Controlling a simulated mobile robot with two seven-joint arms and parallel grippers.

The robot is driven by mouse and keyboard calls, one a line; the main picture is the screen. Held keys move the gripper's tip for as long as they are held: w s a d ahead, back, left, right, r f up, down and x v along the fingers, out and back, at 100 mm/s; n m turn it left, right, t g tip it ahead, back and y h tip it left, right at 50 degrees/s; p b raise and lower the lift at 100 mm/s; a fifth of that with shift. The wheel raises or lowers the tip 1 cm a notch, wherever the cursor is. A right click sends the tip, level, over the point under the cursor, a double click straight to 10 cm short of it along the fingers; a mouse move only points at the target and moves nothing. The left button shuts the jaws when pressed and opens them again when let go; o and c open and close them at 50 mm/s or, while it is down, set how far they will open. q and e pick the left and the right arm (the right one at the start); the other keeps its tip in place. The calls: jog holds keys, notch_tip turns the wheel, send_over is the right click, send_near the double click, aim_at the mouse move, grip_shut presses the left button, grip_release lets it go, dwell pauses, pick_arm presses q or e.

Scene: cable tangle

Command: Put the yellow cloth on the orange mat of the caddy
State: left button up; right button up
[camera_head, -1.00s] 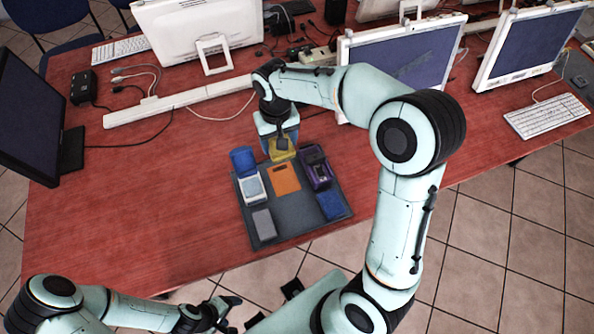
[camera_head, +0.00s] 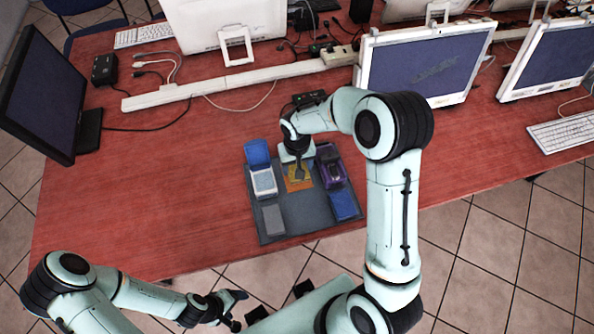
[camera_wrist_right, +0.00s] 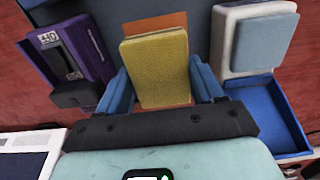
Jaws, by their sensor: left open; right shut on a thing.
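The yellow cloth (camera_head: 298,172) is a small folded block, and my right gripper (camera_head: 298,178) is shut on it. In the right wrist view the cloth (camera_wrist_right: 157,68) sits between the two blue fingers. The orange mat (camera_head: 304,186) is on the dark grey caddy (camera_head: 306,222), directly below the cloth. The mat (camera_wrist_right: 153,22) also shows past the cloth's far edge in the wrist view. I cannot tell whether cloth and mat touch. My left gripper (camera_head: 237,310) is open and empty, off the table's front edge.
The caddy also holds a white-and-blue box (camera_head: 264,183), a grey block (camera_head: 273,218), a purple item (camera_head: 333,172) and a blue block (camera_head: 344,205). An open blue container (camera_head: 257,153) is at its back left. A monitor (camera_head: 425,65) stands behind right. Table left of the caddy is clear.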

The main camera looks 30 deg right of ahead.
jog(key=shift+f, duration=1.95)
jog(key=shift+f, duration=0.1)
jog(key=shift+f, duration=0.15)
jog(key=o, duration=1)
notch_tip(320, 180, up, 12)
jog(key=shift+f, duration=0.15)
jog(key=shift+r, duration=0.4)
